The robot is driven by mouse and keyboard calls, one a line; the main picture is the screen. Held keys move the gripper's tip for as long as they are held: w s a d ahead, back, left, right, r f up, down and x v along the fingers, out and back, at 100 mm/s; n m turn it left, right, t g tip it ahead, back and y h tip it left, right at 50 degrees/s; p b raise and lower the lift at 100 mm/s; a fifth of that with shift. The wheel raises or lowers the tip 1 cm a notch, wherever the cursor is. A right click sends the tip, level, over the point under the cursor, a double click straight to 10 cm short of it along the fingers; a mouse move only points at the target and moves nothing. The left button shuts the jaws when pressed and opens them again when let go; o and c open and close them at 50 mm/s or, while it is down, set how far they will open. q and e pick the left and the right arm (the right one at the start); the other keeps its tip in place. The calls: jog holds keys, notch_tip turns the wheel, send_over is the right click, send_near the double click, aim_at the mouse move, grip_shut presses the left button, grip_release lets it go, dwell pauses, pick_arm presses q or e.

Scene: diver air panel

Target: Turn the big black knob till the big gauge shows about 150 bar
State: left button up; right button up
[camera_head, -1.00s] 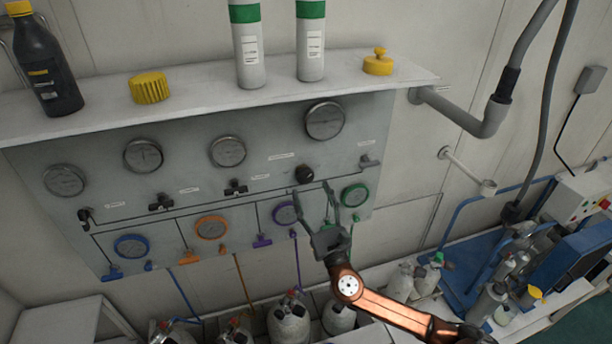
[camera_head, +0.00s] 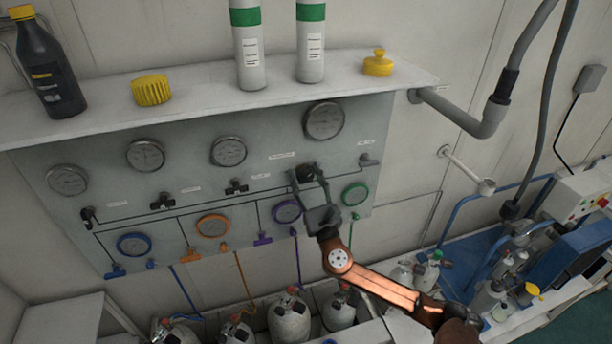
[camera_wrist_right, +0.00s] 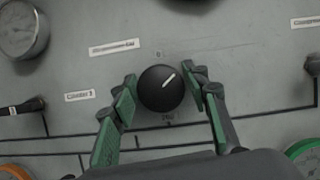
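The big black knob (camera_wrist_right: 161,88) is round with a white pointer line that points up and right in the right wrist view. In the head view the knob (camera_head: 304,172) is partly hidden by my gripper. My right gripper (camera_wrist_right: 158,82) is open, with its green-padded fingers on either side of the knob; a small gap shows on the left, and the right finger is close to or touching it. The right gripper also shows in the head view (camera_head: 308,180). The big gauge (camera_head: 324,121) is above the knob; its needle is too small to read. My left gripper is out of view.
Smaller gauges and valves line the panel (camera_head: 285,150), including a purple-ringed gauge (camera_head: 288,211) and a green-ringed gauge (camera_head: 355,194) near my arm. The shelf (camera_head: 200,88) above holds bottles and yellow caps. Cylinders (camera_head: 289,318) stand below.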

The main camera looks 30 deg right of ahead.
jog(key=c, duration=0.7)
jog(key=shift+m, duration=0.3)
jog(key=m+h, duration=0.3)
jog(key=m, duration=0.1)
jog(key=shift+m+g, duration=0.4)
jog(key=m+h, duration=0.1)
jog(key=m, duration=0.1)
jog(key=m+g+h+p, duration=0.1)
jog(key=m, duration=0.2)
jog(key=shift+d+g, duration=0.1)
jog(key=shift+g, duration=0.2)
jog(key=m+g+h+p, duration=0.1)
jog(key=m, duration=0.2)
jog(key=m+g+p, duration=0.1)
jog(key=m, duration=0.2)
jog(key=shift+h, duration=0.4)
jog(key=shift+d+m+g+p, duration=0.1)
jog(key=shift+m+g+p, duration=0.9)
jog(key=shift+m, duration=1.2)
jog(key=shift+f, duration=0.1)
